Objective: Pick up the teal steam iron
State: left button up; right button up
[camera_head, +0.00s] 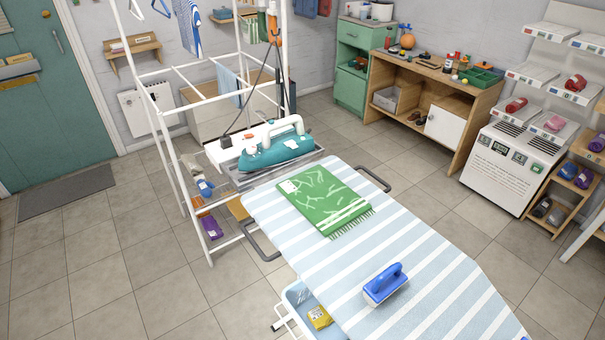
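The teal steam iron (276,151) rests on a metal tray-like stand (247,176) at the far end of the ironing board (440,276), by a white rack. It has a pale handle on top, and its teal body lies lengthwise from left to right. A dark cord appears to run up from it toward the rack. Neither of my grippers shows in the head view.
A folded green towel (318,197) and a blue brush-like object (384,284) lie on the striped board. The white rack (168,146) stands left of the iron, with its posts close by. A blue bin (299,295) is below the board.

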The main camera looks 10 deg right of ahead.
aim_at(271, 153)
jog(key=i+j+z, duration=0.1)
jog(key=z, duration=0.4)
jog(key=j+z, duration=0.15)
jog(key=z, duration=0.35)
jog(key=i+j+z, duration=0.1)
jog(key=j+z, duration=0.35)
jog(key=j, duration=0.4)
jog(key=j+z, duration=0.45)
jog(key=j, duration=0.4)
